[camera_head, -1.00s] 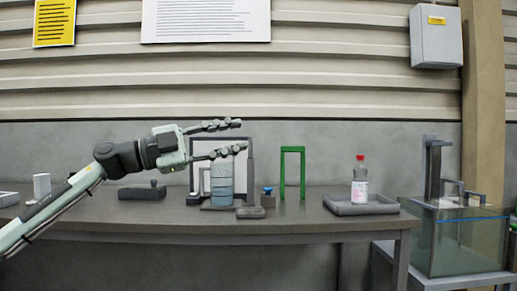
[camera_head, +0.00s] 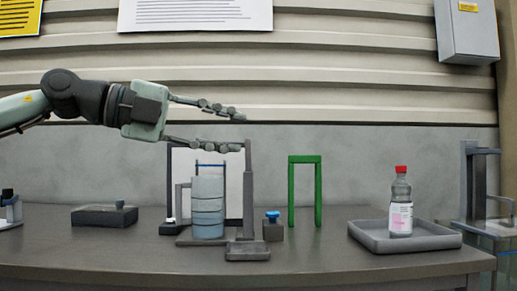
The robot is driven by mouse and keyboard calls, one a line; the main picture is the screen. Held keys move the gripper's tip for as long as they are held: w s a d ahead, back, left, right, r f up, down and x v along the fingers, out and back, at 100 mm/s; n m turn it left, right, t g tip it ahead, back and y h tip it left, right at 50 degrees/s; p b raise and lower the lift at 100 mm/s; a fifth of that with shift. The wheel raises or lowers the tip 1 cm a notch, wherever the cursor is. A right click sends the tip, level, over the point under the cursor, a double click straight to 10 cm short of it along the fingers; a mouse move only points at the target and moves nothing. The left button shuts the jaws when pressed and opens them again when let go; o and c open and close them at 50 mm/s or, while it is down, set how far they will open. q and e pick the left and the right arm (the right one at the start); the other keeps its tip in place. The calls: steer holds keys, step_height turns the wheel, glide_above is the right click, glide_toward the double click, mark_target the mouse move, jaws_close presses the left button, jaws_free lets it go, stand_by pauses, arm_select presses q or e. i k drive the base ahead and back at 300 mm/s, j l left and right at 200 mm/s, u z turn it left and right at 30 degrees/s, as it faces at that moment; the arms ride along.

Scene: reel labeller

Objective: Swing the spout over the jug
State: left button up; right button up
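A pale blue banded jug (camera_head: 207,207) stands upright on a low dark base on the bench, with a grey handle-like bracket at its left. A grey upright post (camera_head: 248,190) stands just right of it; it looks like the spout's stand, but I cannot clearly make out the spout arm. A blue knob (camera_head: 272,215) sits on a small grey block right of the post. My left gripper (camera_head: 239,132) is open and empty, its two fingers pointing right above the jug. The lower fingertip overlaps the post's top in the picture; I cannot tell whether they touch. My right gripper is not in view.
A green arch (camera_head: 305,190) stands right of the post. A red-capped bottle (camera_head: 400,200) stands in a grey tray (camera_head: 440,240) farther right. A dark block (camera_head: 105,217) lies at left. A glass tank (camera_head: 497,229) shows at the right edge. The bench front (camera_head: 330,262) is bare.

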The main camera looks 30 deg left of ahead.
mark_target(248, 141)
steer(key=i+j, duration=0.7)
steer(key=i, duration=0.35)
steer(key=z, duration=0.05)
